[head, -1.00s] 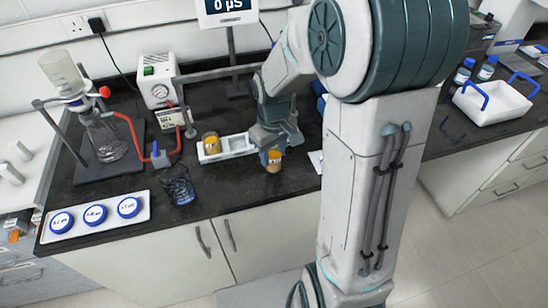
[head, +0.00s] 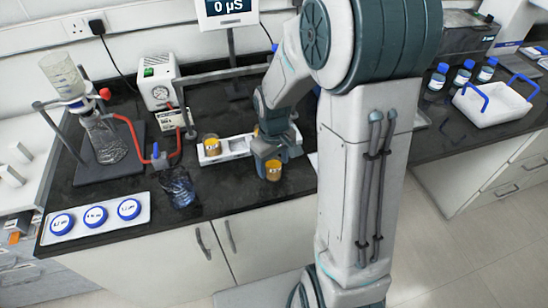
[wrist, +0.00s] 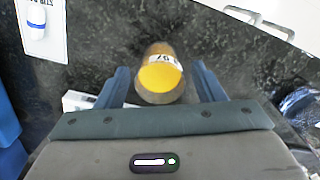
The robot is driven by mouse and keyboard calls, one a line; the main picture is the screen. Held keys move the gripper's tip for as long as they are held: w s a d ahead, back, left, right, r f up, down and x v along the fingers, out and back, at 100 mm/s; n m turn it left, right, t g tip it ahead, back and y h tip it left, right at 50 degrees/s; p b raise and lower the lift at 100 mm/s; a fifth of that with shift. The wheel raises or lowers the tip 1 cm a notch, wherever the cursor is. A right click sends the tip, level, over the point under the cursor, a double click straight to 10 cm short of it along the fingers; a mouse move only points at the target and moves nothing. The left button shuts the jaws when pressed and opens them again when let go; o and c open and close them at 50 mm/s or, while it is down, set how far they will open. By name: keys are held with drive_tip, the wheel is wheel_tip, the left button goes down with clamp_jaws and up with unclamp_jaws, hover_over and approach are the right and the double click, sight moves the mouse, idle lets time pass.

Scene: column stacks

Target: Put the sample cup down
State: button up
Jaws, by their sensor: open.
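The sample cup (head: 273,170), a clear cup with orange-yellow contents and a white label, is upright near the front of the dark bench. In the wrist view the cup (wrist: 160,75) is between my two blue fingers, with a gap on each side. My gripper (head: 271,153) is open around it. The cup appears to rest on the bench top, though its base is hard to make out. A similar cup (head: 211,144) stands in the left end of the white rack (head: 236,147). A bit of orange (head: 256,130) shows behind my gripper, mostly hidden.
A dark blue glass beaker (head: 179,187) stands left of the cup, near the front edge. A tray with blue-lidded dishes (head: 95,219) lies further left. A filter flask (head: 103,138) and a pump (head: 159,84) stand behind. Bare bench lies between beaker and cup.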

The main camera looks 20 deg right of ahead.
wheel_tip(320, 180, up, 11)
drive_tip(key=s+r+m+t, duration=0.1)
drive_tip(key=s+r+m, duration=0.1)
drive_tip(key=s, duration=0.5)
drive_tip(key=s+r+m+t, duration=0.2)
drive_tip(key=s, duration=0.5)
drive_tip(key=shift+s+m, duration=0.2)
drive_tip(key=shift+m, duration=0.1)
drive_tip(key=shift+d+r, duration=0.1)
idle(0.5)
